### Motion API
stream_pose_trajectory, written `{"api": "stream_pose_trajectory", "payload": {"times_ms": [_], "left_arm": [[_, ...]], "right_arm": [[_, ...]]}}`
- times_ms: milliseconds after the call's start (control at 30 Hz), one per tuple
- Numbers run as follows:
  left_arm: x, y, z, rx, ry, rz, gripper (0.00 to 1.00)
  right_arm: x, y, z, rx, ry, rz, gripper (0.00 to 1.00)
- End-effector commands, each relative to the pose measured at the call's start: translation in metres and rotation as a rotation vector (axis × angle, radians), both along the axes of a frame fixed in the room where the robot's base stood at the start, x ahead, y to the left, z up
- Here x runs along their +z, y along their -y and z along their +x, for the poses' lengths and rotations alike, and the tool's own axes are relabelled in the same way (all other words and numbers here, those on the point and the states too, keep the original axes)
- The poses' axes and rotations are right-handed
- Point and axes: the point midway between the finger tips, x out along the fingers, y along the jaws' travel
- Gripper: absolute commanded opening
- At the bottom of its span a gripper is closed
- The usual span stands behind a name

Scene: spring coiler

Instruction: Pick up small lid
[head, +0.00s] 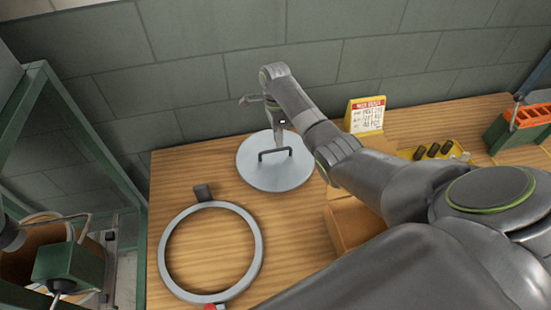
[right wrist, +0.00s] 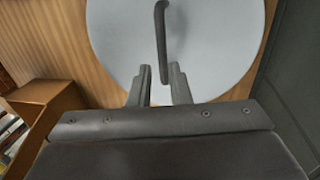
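The small lid is a pale grey round disc (head: 262,178) with a dark bar handle (head: 275,152), lying flat on the wooden table near the wall. My right gripper (head: 276,122) is over the lid's wall-side part, close to the handle. In the right wrist view the lid (right wrist: 115,45) fills the top and its handle (right wrist: 161,35) lines up with the gap between the fingers.
A grey ring (head: 258,245) with a dark tab lies on the table in front of the lid. A cardboard box (head: 350,222) is partly hidden under my right arm. A yellow sign (head: 365,116), a yellow tray (head: 455,150) and a green-orange holder (head: 520,125) stand right. A green frame (head: 85,140) is left.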

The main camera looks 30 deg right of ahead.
Motion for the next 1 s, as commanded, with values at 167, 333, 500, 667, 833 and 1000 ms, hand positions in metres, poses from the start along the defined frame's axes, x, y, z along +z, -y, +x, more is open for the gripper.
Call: {"api": "stream_pose_trajectory", "payload": {"times_ms": [167,333,500,667,833,1000], "left_arm": [[0.003,0.0,-0.002,0.0,-0.003,0.0,0.0],[0.009,0.001,-0.004,0.001,-0.006,-0.001,0.0],[0.011,0.002,-0.004,0.001,-0.007,-0.002,0.0],[0.011,0.002,-0.005,0.003,-0.009,-0.003,0.0],[0.011,0.002,-0.006,0.003,-0.01,-0.003,0.0],[0.011,0.002,-0.006,0.003,-0.01,-0.003,0.0]], "right_arm": [[-0.009,-0.003,-0.001,0.0,-0.002,0.0,0.17],[-0.029,-0.011,-0.001,0.0,-0.003,0.001,0.17],[-0.05,-0.013,-0.004,0.0,-0.002,0.0,0.17],[-0.056,-0.013,-0.005,0.001,0.001,-0.001,0.17],[-0.056,-0.013,-0.005,0.001,0.001,-0.001,0.17],[-0.056,-0.013,-0.005,0.0,0.001,-0.001,0.0]]}}
